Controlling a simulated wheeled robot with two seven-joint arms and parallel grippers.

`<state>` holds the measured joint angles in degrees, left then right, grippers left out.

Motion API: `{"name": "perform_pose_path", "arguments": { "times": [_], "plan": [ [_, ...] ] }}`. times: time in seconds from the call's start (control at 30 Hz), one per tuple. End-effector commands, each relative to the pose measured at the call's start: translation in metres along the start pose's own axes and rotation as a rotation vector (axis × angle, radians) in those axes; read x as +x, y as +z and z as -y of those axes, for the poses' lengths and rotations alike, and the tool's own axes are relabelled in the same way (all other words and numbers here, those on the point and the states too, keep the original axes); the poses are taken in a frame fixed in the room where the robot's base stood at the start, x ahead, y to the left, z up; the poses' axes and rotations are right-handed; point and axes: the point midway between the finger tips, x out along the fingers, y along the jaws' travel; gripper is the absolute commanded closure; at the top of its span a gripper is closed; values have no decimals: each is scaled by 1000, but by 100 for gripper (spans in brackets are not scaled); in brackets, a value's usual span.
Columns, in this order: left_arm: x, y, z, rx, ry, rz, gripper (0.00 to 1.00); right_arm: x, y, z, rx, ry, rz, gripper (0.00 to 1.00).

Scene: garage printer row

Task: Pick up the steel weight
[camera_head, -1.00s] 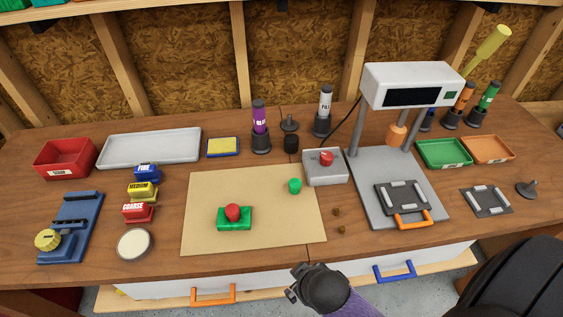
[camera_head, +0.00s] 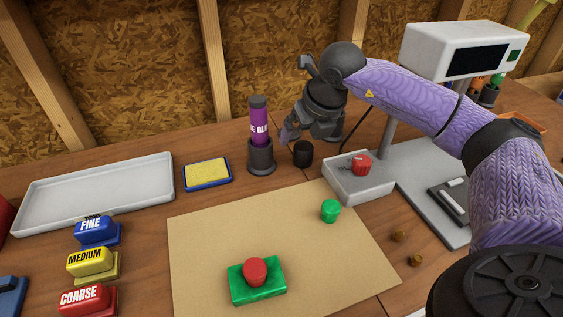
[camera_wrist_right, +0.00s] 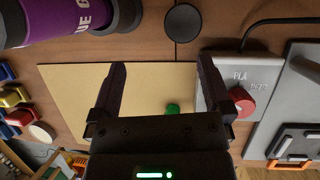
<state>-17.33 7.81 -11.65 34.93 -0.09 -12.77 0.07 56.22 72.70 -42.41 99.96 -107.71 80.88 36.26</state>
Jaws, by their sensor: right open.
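A short dark cylinder (camera_head: 303,153), which looks like the steel weight, stands upright on the wooden bench just right of the purple glue stick. In the right wrist view the dark cylinder (camera_wrist_right: 183,22) shows as a round top beyond the fingertips, slightly right of the middle between them. My right gripper (camera_head: 291,133) is above and slightly left of the cylinder in the head view. In the wrist view my right gripper (camera_wrist_right: 162,72) is open, with nothing between its fingers. My left gripper is not in view.
The purple glue stick (camera_head: 259,130) stands in a dark holder close left of the cylinder. A grey box (camera_head: 350,183) with a red knob (camera_head: 361,164) is close right. A tan mat (camera_head: 230,235) lies in front, carrying a green block (camera_head: 240,292) and a green cylinder (camera_head: 330,211).

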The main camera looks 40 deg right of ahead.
Motion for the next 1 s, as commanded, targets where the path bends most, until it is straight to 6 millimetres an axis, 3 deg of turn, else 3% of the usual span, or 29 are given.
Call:
{"name": "perform_pose_path", "arguments": {
  "times": [0.03,0.13,0.6,0.83,0.87,1.0],
  "plan": [
    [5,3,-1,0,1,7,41,-2,0,16,17,-63,2,0],
    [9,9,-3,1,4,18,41,5,0,29,33,-120,-3,0],
    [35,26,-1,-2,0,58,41,89,2,30,29,-114,-4,0],
    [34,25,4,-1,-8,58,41,90,3,30,28,-113,-1,0],
    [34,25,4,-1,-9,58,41,90,3,30,28,-113,-1,2],
    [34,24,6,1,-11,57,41,90,3,30,28,-113,-1,32]
  ]
}}
